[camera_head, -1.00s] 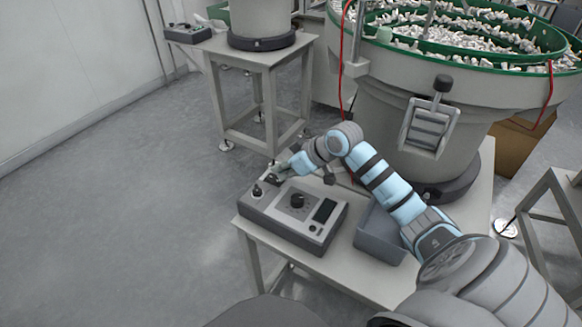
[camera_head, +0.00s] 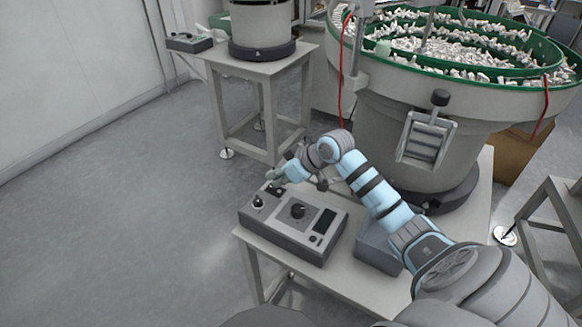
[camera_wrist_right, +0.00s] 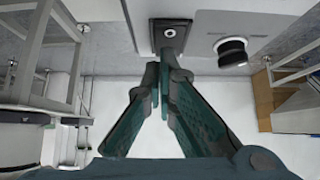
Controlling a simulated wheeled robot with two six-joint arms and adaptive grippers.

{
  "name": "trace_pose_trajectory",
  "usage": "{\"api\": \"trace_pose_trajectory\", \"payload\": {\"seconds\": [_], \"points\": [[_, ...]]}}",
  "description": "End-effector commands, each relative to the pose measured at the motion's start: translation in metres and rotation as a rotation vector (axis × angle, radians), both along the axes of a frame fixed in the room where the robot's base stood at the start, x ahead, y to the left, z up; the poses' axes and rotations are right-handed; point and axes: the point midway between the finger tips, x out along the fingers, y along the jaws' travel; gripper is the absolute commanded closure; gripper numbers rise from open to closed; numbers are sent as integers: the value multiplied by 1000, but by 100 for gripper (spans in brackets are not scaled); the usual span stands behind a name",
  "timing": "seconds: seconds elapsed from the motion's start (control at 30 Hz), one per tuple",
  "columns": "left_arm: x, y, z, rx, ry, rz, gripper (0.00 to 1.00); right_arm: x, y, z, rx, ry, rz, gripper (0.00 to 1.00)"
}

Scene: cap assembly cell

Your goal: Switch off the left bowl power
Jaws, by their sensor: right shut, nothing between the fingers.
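A grey control box (camera_head: 270,232) sits on the near table beside the large bowl feeder (camera_head: 395,130). My right gripper (camera_head: 271,181) is shut and empty over the box's far left corner. In the wrist view, its closed fingertips (camera_wrist_right: 162,72) point at a black switch plate (camera_wrist_right: 171,45) with a pale round centre. I cannot tell whether they touch it or which way the switch stands. The dial knob also shows there (camera_wrist_right: 232,52). My left gripper is out of view.
A grey bin (camera_head: 372,250) stands right of the box, partly behind my right arm. The floor at left is clear.

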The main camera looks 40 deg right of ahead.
Motion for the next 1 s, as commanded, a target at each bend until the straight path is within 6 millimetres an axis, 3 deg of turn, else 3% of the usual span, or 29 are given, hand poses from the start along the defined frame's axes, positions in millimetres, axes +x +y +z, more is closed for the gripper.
{"api": "trace_pose_trajectory", "payload": {"seconds": [0.03, 0.23, 0.33, 0.6, 1.0], "points": [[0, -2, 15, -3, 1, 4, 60, 0, 0, 14, 0, -1, 0, 100], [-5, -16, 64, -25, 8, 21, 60, -3, -1, 53, 0, 0, 1, 100], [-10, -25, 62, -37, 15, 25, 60, -24, -10, 60, -9, 3, 3, 100], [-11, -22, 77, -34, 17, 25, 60, -66, -26, 92, -8, 2, 2, 100], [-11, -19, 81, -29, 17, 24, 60, -76, -28, 100, 0, -1, 1, 100]]}}
